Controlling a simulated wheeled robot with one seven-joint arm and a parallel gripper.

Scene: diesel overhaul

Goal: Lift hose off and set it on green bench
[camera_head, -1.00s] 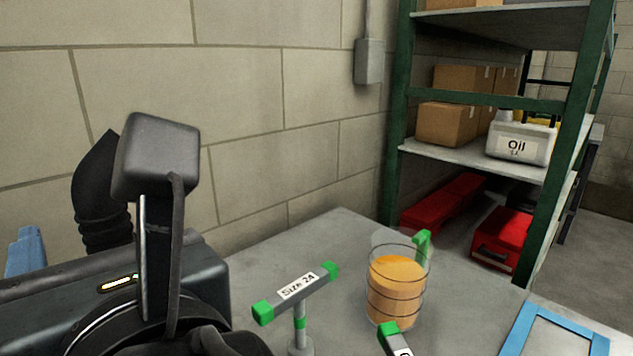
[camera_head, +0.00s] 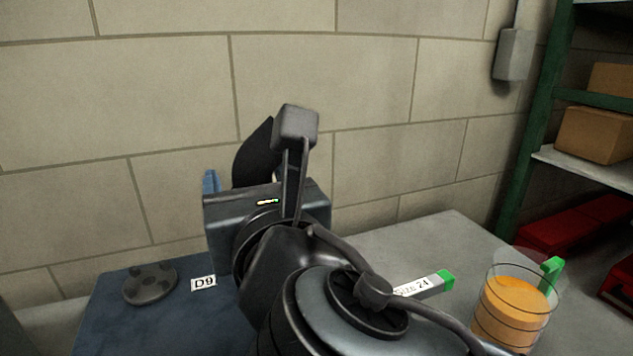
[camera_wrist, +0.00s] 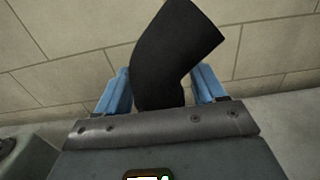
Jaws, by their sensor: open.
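The hose (camera_head: 253,155) is a black, bent tube standing up behind my wrist in the head view. My wrist hides its lower part there. In the wrist view the hose (camera_wrist: 170,55) rises between the two blue fingers of my gripper (camera_wrist: 163,88) and bends over to the upper right. The fingers stand apart, one on each side of it, with a gap at least on the right. One blue fingertip (camera_head: 210,182) shows left of the hose in the head view. Where the hose's lower end sits is hidden. I see no green bench surface.
A dark blue surface (camera_head: 110,315) at lower left bears a dark round part (camera_head: 150,284) and a D9 label (camera_head: 203,283). A grey tabletop (camera_head: 440,240) holds a Size 24 piece (camera_head: 425,287) and a glass of orange liquid (camera_head: 512,310). A block wall (camera_head: 380,90) stands close behind.

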